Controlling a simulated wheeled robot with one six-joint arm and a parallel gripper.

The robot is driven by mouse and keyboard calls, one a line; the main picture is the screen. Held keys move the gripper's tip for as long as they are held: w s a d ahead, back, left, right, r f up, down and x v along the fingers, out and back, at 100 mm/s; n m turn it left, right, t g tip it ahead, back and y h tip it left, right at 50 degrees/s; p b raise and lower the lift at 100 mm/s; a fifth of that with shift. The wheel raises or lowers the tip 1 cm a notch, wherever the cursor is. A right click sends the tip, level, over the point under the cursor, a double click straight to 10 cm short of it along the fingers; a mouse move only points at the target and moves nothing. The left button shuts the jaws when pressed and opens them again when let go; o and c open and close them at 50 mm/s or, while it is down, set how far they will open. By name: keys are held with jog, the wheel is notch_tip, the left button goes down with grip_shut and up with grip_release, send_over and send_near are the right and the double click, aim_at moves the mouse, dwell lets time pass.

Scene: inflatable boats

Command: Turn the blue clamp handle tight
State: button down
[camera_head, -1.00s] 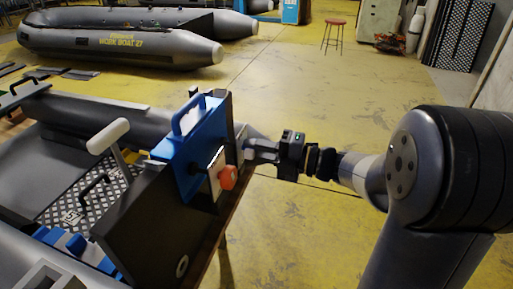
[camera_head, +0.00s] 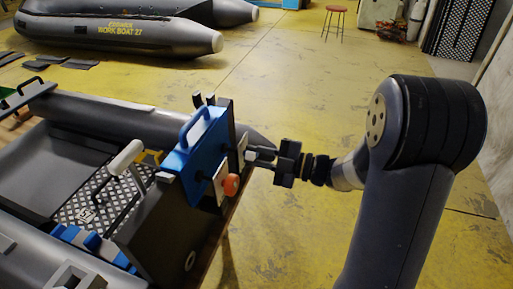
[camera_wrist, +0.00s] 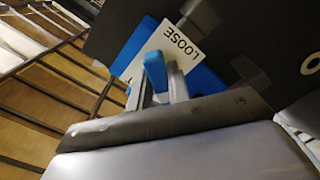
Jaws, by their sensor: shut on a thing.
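The blue clamp handle (camera_wrist: 154,70) shows in the wrist view as an upright blue piece between my fingers. My gripper (camera_wrist: 162,85) is shut on it. A white label (camera_wrist: 165,52) reading "LOOSE" lies just behind the handle, and part of it is covered. In the head view my gripper (camera_head: 252,155) reaches from the right to the blue clamp body (camera_head: 196,148) on the dark transom board (camera_head: 165,225). The handle cannot be made out there. An orange knob (camera_head: 231,184) sits just below left of my gripper.
The grey inflatable boat (camera_head: 105,115) holding the board fills the left side, with a chequered metal floor plate (camera_head: 92,205). Another grey boat (camera_head: 120,38) lies at the back left. A red stool (camera_head: 335,12) stands far back. The yellow floor (camera_head: 300,95) between is clear.

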jog(key=shift+m, duration=0.4)
jog(key=shift+r+m+p, duration=0.15)
jog(key=shift+m+p, duration=0.25)
jog(key=shift+p, duration=0.45)
jog(key=m+p, duration=0.4)
jog(key=shift+m+p, duration=0.9)
jog(key=shift+p, duration=0.15)
jog(key=shift+f+m, duration=0.2)
jog(key=shift+m, duration=0.2)
jog(key=c, duration=0.9)
grip_release()
jog(key=shift+d, duration=0.1)
